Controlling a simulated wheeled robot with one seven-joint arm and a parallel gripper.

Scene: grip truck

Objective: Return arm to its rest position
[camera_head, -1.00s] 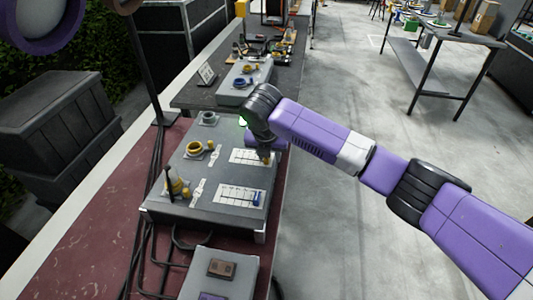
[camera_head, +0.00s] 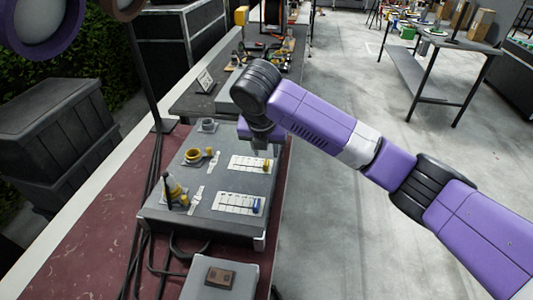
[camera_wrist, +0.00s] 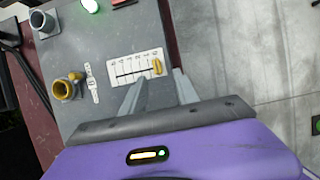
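My purple arm (camera_head: 320,125) reaches in from the right over the grey control panel (camera_head: 180,208). My gripper (camera_head: 262,141) hangs above the panel's far right part, mostly hidden by the wrist in the head view. In the wrist view my gripper (camera_wrist: 158,77) has two grey fingers set apart with nothing between them. A yellow slider knob (camera_wrist: 157,67) sits at the right end of its white scale, just beyond the fingertips. It also shows in the head view (camera_head: 266,165), clear of the gripper. A blue slider knob (camera_head: 256,206) sits at the right of the lower scale.
The panel also bears a yellow ring-shaped valve (camera_head: 194,156) and a black lever on a yellow base (camera_head: 174,190). A smaller grey box (camera_head: 245,272) stands nearer. A dark table (camera_head: 435,80) stands at the back right.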

